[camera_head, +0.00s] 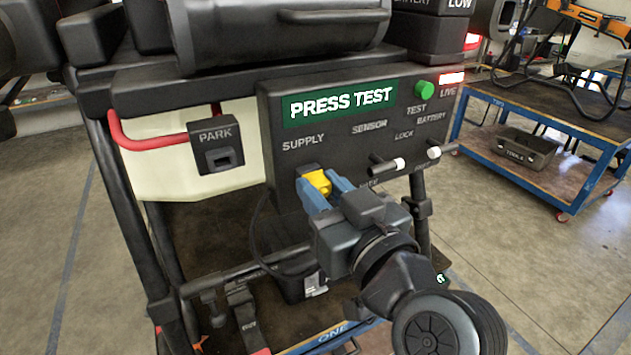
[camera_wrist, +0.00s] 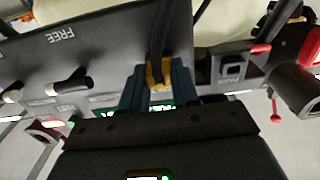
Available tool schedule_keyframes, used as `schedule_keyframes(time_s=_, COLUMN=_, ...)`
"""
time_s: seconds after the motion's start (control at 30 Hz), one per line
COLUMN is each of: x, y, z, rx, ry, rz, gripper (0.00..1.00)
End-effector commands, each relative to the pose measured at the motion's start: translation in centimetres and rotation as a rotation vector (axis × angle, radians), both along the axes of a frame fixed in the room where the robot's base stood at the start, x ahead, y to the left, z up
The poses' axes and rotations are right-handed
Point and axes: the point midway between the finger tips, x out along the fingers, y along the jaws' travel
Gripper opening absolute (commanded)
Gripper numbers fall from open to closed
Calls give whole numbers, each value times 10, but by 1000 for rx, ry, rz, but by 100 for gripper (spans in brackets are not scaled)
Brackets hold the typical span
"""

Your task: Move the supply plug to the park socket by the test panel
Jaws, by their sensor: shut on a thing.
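The yellow supply plug (camera_head: 318,181) is at the test panel (camera_head: 268,130), below the SUPPLY label. My gripper (camera_head: 319,192) has its blue fingers shut on the plug from both sides. The wrist view also shows the plug (camera_wrist: 158,72) between the blue fingers, with a dark cable by it. Fingers and plug hide the supply socket, so I cannot tell how deep the plug sits. The park socket (camera_head: 216,148) is a black box marked PARK with a dark opening, left of the panel. It also shows in the wrist view (camera_wrist: 231,68), right of the plug.
A green button (camera_head: 424,89) is at the panel's upper right. A red tube (camera_head: 160,143) runs behind the park socket. A blue-edged cart (camera_head: 540,120) stands at right.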

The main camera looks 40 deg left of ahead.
Motion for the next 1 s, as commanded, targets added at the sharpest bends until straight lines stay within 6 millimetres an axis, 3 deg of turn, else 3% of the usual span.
schedule_keyframes(time_s=1.0, x=-14, y=-34, z=-1, rx=-2, ry=0, rz=0, gripper=0)
